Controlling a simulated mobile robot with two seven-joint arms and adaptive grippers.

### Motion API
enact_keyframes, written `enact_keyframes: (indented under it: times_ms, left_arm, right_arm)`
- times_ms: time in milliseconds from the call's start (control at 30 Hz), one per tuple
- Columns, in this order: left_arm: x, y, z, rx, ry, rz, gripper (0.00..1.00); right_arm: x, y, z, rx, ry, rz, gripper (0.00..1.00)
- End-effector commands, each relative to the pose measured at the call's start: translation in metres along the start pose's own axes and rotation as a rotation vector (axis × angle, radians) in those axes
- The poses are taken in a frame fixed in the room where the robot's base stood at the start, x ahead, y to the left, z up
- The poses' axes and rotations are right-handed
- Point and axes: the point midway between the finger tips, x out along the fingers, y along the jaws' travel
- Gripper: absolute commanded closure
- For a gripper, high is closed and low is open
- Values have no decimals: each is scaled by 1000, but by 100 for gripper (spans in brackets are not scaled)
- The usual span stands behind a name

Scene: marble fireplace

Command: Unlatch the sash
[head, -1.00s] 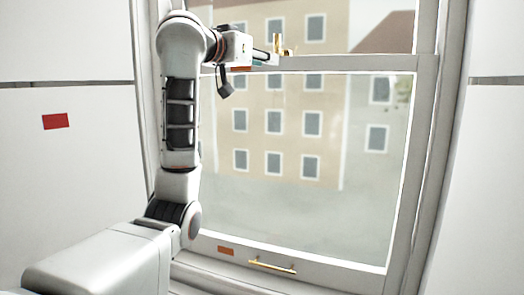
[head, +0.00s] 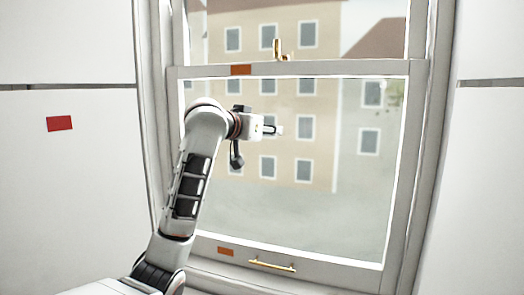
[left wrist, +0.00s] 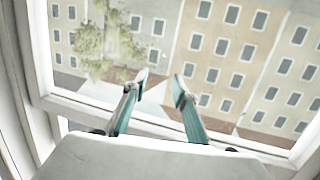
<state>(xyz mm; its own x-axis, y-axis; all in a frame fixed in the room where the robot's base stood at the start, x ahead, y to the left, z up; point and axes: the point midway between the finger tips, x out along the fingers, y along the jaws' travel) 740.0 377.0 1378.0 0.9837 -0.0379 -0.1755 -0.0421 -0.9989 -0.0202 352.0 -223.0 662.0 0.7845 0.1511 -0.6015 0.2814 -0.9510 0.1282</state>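The sash window's lower sash (head: 345,68) is down, with its top rail running across the view. A brass latch (head: 279,50) stands on that rail, with one part pointing up; whether it is fastened cannot be told. A brass bar handle (head: 272,265) is on the bottom rail. My left gripper (head: 277,131) is below the top rail in front of the glass, apart from the latch. In the left wrist view its fingers (left wrist: 160,84) are spread with nothing between them. My right gripper is not in view.
Orange patches mark the top rail (head: 241,70) and the bottom rail (head: 225,251). A red patch (head: 59,123) is on the left wall panel. Window frame posts border the sash on both sides. The space before the right half of the glass is free.

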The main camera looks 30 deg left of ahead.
Motion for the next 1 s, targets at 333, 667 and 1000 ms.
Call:
enact_keyframes:
  times_ms: [333, 667, 1000]
  left_arm:
    - [19, 10, 44, 6, -28, 8, 72]
    - [21, 11, 50, 8, -32, 9, 72]
    - [19, 12, 44, 10, -25, 10, 71]
  right_arm:
    - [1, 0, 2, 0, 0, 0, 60]
    - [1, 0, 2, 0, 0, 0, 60]
    - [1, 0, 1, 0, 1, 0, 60]
